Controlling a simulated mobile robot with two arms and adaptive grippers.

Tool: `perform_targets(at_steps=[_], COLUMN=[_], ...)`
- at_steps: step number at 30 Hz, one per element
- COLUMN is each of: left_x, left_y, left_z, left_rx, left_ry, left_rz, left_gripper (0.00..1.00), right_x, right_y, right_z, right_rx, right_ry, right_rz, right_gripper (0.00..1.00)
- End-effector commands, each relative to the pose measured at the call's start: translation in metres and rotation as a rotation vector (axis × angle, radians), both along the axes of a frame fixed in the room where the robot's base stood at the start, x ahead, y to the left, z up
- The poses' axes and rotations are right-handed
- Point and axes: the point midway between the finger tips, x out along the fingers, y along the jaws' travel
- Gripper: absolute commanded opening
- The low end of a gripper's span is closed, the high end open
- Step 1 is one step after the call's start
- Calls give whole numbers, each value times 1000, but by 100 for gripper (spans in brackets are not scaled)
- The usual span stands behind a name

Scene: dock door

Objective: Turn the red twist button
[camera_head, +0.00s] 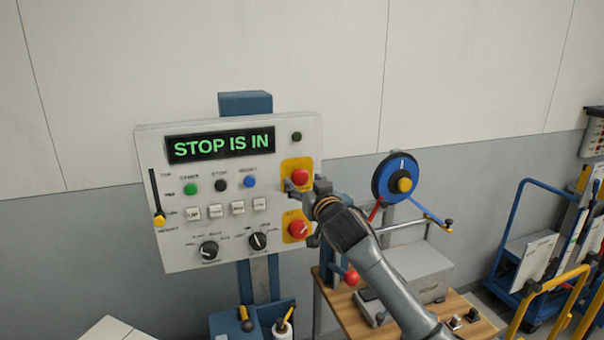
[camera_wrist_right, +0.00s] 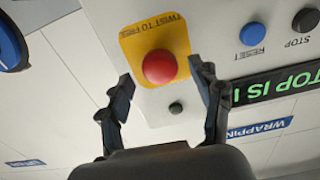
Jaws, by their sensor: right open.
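The control panel (camera_head: 225,240) has a display reading "STOP IS IN". The red twist button (camera_head: 300,177) sits on a yellow plate at the panel's upper right. In the right wrist view the red button (camera_wrist_right: 159,67) shows whole, on a yellow plate marked with twist lettering (camera_wrist_right: 150,30). My right gripper (camera_head: 306,187) is at the panel in front of this button. In the right wrist view my right gripper (camera_wrist_right: 165,82) is open, one finger to each side of the button with gaps; I see no contact. My left gripper is not in view.
A second red button (camera_head: 298,229) on yellow sits just below. Green (camera_head: 190,189), black and blue buttons, white keys and two knobs fill the panel's left and middle. A blue reel (camera_head: 390,178) and a wooden bench (camera_head: 455,318) stand to the right.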

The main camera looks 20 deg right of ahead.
Motion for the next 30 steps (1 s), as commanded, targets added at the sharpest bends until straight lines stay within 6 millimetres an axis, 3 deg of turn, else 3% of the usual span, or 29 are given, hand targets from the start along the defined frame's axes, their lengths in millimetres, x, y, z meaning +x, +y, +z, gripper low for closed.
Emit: perform_targets(at_steps=[6,17,25,30], left_x=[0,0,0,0], left_y=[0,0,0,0], left_z=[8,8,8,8], left_rx=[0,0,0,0], left_ry=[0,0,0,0], left_rz=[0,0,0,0], left_gripper=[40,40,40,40], right_x=[19,22,22,22], right_y=[1,1,1,1], right_z=[1,0,0,-1], right_rx=[1,0,0,7], right_ry=[0,-1,0,0], right_rz=[-1,0,0,-1], right_gripper=[65,65,11,10])
